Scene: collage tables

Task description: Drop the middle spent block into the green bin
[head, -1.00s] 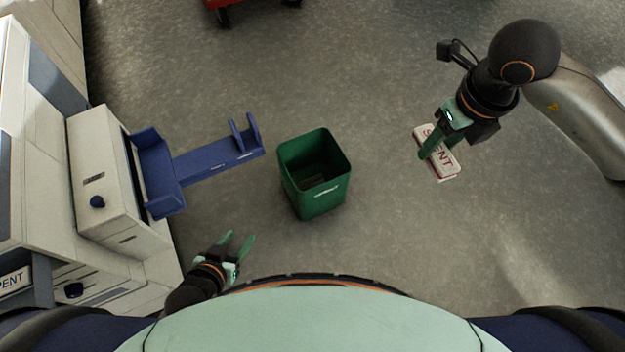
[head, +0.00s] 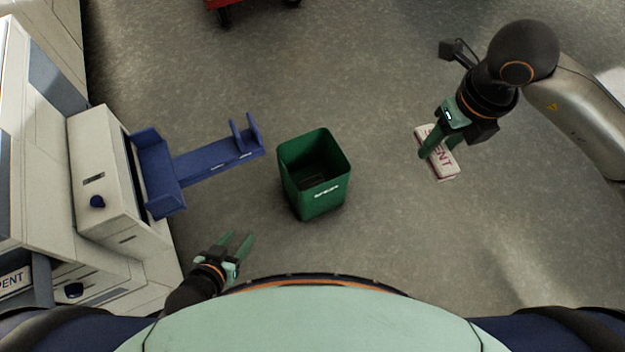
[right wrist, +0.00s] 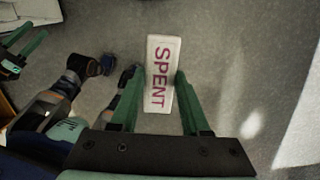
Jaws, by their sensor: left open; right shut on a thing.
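A white block marked SPENT in red (head: 443,165) is held in my right gripper (head: 436,150), right of the bin and apart from it. In the right wrist view the SPENT block (right wrist: 161,75) sits between the two green fingers of my right gripper (right wrist: 160,95), which are shut on it. The green bin (head: 320,196) stands upright on the floor in the middle of the head view, its top open and its inside dark. My left gripper (head: 237,250) is open and empty, low and left of the bin.
A blue bracket-like rack (head: 205,163) sticks out from the pale cabinet (head: 105,185) toward the bin's left side. A SPENT label (head: 14,280) shows at the lower left. A red wheeled thing (head: 250,5) is at the top edge. The grey floor between bin and block is clear.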

